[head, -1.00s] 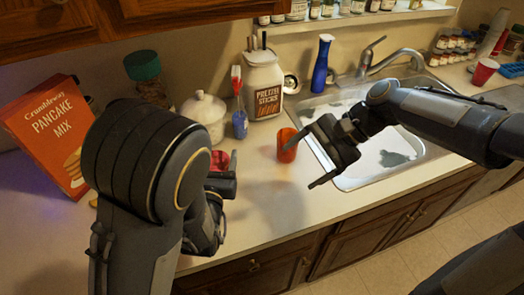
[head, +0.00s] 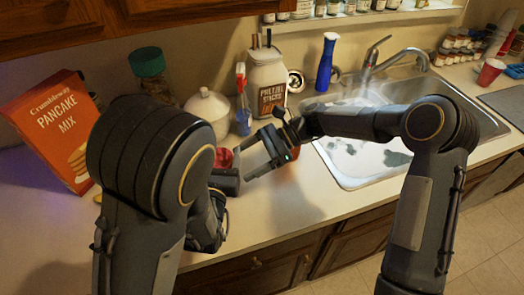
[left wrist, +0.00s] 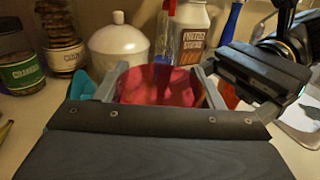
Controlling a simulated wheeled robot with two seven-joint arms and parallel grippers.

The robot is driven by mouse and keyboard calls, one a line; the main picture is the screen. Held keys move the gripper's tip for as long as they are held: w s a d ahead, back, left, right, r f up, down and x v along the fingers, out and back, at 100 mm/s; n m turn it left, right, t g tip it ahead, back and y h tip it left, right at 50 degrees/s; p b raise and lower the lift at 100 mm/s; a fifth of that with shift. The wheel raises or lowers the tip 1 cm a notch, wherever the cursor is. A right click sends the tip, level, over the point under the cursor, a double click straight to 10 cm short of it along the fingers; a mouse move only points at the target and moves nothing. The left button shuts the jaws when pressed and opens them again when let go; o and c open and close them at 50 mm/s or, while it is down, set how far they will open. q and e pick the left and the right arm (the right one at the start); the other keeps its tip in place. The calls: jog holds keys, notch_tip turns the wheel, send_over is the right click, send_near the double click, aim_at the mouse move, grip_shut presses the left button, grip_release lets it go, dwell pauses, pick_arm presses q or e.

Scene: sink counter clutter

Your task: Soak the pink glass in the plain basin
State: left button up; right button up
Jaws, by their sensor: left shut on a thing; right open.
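The pink glass (head: 223,158) is at my left gripper (head: 230,172), over the counter left of the sink. In the left wrist view the pink glass (left wrist: 160,86) sits between the two fingers, which are shut on it. My right gripper (head: 244,163) is open and empty, close beside the glass on its right. It also shows at the right of the left wrist view. The steel sink (head: 336,174) is at the right, its basin showing white and grey patches. My right arm hides part of it, and I cannot tell which basin is plain.
An orange cup (head: 295,151) stands left of the sink, partly behind my right gripper. A white lidded jar (head: 208,108), a pretzel jar (head: 268,82), a spray bottle (head: 242,108) and a blue bottle (head: 326,64) line the back. The front counter is clear.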

jog(key=x, duration=0.6)
jog(key=shift+s+a+f, duration=0.15)
jog(key=shift+a, duration=0.2)
jog(key=c, duration=1.1)
pick_arm(q)
jog(key=o, duration=1.3)
jog(key=shift+c, duration=0.2)
pick_arm(e)
jog(key=shift+c, duration=0.6)
